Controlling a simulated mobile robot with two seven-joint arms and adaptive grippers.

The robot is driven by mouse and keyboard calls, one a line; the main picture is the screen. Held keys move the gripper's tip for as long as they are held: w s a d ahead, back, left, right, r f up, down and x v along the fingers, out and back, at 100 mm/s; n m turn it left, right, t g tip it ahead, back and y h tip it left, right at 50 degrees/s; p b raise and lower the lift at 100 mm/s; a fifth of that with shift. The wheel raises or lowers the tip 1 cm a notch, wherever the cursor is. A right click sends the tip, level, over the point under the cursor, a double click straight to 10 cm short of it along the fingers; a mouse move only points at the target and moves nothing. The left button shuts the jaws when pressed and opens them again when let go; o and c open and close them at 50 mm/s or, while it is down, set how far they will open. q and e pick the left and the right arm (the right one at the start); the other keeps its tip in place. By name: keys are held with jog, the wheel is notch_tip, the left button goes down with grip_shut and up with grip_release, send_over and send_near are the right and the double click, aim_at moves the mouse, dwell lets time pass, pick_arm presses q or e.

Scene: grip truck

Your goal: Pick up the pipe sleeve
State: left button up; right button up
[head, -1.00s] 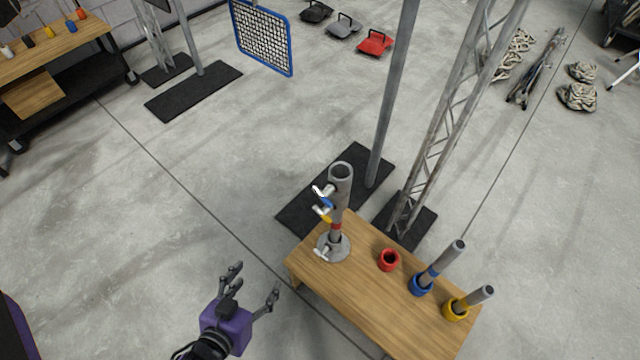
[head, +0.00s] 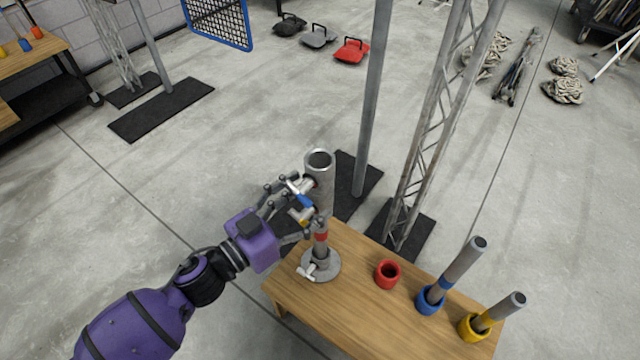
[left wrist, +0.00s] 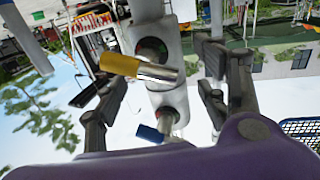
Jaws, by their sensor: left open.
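The grey pipe sleeve (head: 320,172) stands upright on a thin post with a red band (head: 321,237) and a round metal base (head: 322,265) on the wooden table. Levers with blue and yellow ends stick out of its side. My left gripper (head: 303,203) is open at the sleeve's left side, with its fingers spread near the levers. In the left wrist view the sleeve (left wrist: 168,102) shows between the two open fingers, with the yellow lever (left wrist: 120,65) and the blue lever (left wrist: 149,133) facing me. I cannot tell whether any finger touches it. My right gripper is not in view.
The wooden table (head: 345,300) also holds a red cup (head: 387,275), a blue cup (head: 430,300) and a yellow cup (head: 472,328); the last two hold tilted pipes. A grey pole (head: 375,100) and a lattice truss (head: 440,110) stand close behind.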

aim_at(310, 195)
pick_arm(q)
jog(key=x, duration=0.4)
jog(key=shift+w+r, duration=0.25)
jog(key=shift+c, duration=0.2)
jog(key=shift+r, duration=0.1)
grip_shut()
